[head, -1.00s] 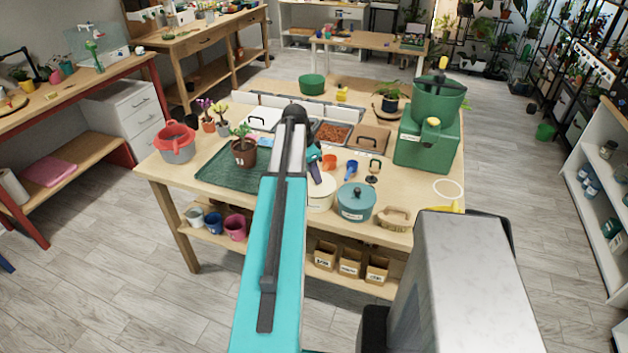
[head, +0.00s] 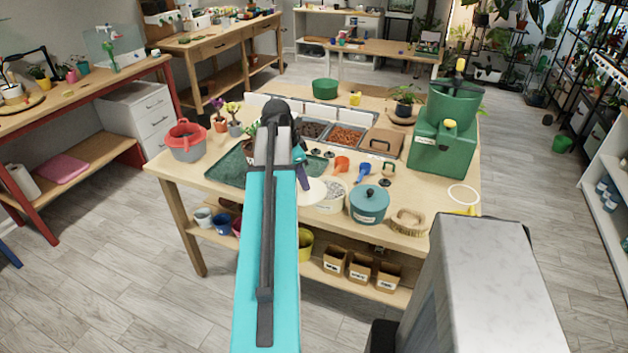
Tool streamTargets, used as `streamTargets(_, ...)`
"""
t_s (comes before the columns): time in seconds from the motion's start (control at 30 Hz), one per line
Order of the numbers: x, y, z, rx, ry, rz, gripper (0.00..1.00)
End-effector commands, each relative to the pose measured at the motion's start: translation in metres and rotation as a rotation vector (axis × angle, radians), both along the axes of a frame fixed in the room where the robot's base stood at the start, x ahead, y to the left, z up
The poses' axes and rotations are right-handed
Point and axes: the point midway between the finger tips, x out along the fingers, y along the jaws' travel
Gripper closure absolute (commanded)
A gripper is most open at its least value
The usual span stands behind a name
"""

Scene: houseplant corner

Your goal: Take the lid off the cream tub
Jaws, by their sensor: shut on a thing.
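The cream tub (head: 330,208) stands near the front edge of the wooden table, left of a teal lidded pot (head: 369,205). Its top is partly uncovered and pale, grainy contents show inside. The cream lid (head: 314,192) is at the tub's left side, overlapping its rim in the picture; I cannot tell whether it still touches the tub. My gripper (head: 304,182) is at the lid, shut on it. The fingertips are small and partly hidden by my arm, as is the lid's left part.
An orange scoop (head: 341,163) and a blue scoop (head: 362,173) lie behind the tub. A brush (head: 408,222) lies right of the teal pot. A green tray (head: 225,168) lies to the left, partly hidden by my arm. The front right of the table has some bare room.

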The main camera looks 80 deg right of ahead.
Motion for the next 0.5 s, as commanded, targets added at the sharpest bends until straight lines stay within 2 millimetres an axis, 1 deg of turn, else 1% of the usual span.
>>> streamTargets(0.03,0.007,0.011,-0.002,-0.001,0.000,0.003,1.00)
streamTargets(0.2,0.021,0.030,0.002,0.000,0.000,0.002,1.00)
streamTargets(0.33,0.027,0.039,0.004,0.000,0.000,0.001,1.00)
streamTargets(0.5,0.031,0.043,0.005,-0.001,-0.001,0.000,1.00)
